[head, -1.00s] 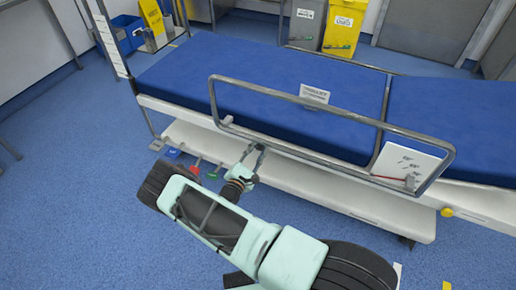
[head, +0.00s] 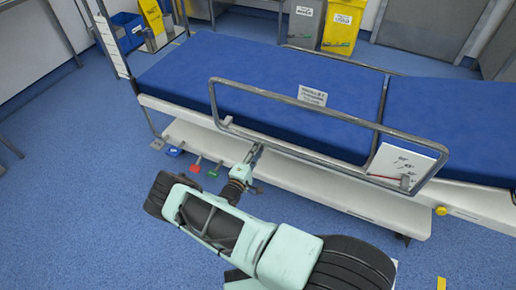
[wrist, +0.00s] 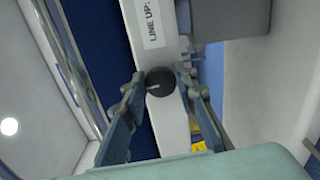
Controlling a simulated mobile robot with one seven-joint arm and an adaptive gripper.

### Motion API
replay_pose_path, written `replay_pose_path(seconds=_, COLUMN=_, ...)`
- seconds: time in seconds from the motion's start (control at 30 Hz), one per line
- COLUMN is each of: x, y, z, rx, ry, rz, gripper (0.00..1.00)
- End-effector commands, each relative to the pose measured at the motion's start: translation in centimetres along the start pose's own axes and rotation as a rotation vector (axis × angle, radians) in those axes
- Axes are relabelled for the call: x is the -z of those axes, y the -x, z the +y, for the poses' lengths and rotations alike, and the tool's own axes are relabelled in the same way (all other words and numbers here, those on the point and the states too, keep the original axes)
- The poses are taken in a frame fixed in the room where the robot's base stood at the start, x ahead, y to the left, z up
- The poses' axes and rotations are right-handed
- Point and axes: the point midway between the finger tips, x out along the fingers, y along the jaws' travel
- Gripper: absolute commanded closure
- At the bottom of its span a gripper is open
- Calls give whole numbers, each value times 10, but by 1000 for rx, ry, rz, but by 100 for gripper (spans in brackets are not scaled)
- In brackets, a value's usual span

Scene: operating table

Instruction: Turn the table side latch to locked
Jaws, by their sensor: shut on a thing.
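The table side latch shows in the wrist view as a round black knob (wrist: 161,81) with a pale pointer mark on its face. It sits on a white side rail (wrist: 173,125) below a label reading "LINE UP:" (wrist: 150,22). My gripper (wrist: 160,80) has one fingertip at each side of the knob and is shut on it. The pointer lies roughly crosswise to the rail, toward the left finger. In the head view my gripper (head: 254,154) reaches the near side of the blue operating table (head: 270,72), under the side rail. The knob is hidden there.
A raised metal guard rail (head: 290,83) runs above my gripper. A white lower shelf (head: 310,180) lies beneath the table. Red (head: 196,164), blue (head: 175,151) and green (head: 214,171) pedals stand to the left. The floor at the left is clear.

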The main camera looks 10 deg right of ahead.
Motion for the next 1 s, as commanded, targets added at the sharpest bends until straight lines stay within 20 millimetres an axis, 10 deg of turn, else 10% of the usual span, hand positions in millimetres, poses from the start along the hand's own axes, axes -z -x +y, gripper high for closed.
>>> replay_pose_path(seconds=0.77, x=1, y=0, z=-1, rx=1, ry=-101, rz=1, gripper=98)
replay_pose_path(seconds=0.8, x=1, y=0, z=-1, rx=1, ry=-101, rz=1, gripper=70)
replay_pose_path(seconds=1.0, x=1, y=0, z=-1, rx=0, ry=-100, rz=1, gripper=56)
